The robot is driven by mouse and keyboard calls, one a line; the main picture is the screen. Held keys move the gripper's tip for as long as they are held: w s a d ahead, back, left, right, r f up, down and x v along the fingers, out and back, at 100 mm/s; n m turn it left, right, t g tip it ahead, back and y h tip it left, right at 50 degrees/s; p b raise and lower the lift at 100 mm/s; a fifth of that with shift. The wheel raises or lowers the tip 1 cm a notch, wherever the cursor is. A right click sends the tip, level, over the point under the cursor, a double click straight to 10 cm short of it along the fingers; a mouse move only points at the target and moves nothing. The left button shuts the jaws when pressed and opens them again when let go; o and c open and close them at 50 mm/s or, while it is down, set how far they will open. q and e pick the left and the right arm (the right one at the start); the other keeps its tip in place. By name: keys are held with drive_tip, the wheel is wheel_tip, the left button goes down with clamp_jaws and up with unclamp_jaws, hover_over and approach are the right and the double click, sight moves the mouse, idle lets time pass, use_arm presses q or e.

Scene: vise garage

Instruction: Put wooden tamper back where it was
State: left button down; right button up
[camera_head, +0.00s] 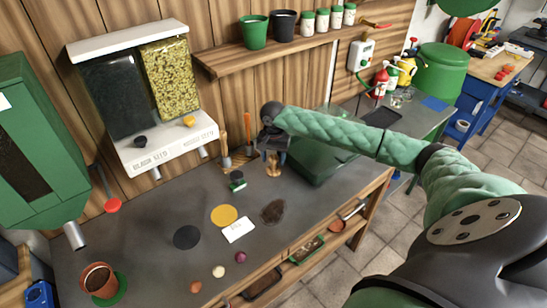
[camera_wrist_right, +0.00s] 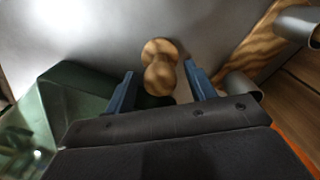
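The wooden tamper (camera_head: 274,168) stands upright on the grey bench, just below my right gripper (camera_head: 272,152). In the right wrist view the tamper (camera_wrist_right: 159,75) shows its rounded knob and a wider round part behind it. The blue fingers of my right gripper (camera_wrist_right: 161,88) are apart, one on each side of the tamper, with a visible gap to each. I cannot tell how deep the knob sits between the fingers. My left gripper is not in view.
Upright tools with wooden and orange handles (camera_head: 248,128) stand close left of the gripper. A green bin (camera_head: 318,160) is close on the right. A small green-and-black item (camera_head: 237,181) lies nearby. Coloured discs, a white card (camera_head: 238,230) and a terracotta pot (camera_head: 98,280) are further left.

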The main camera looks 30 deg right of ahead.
drive_tip(key=shift+r+b, duration=0.45)
drive_tip(key=shift+r, duration=0.05)
wheel_tip(320, 180, up, 3)
drive_tip(key=shift+w+b, duration=0.1)
drive_tip(key=shift+b, duration=0.6)
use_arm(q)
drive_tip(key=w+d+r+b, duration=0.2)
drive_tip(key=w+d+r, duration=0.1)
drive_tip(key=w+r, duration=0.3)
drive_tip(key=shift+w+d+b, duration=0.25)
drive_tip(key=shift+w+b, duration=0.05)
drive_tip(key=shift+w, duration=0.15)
use_arm(e)
wheel_tip(320, 180, up, 8)
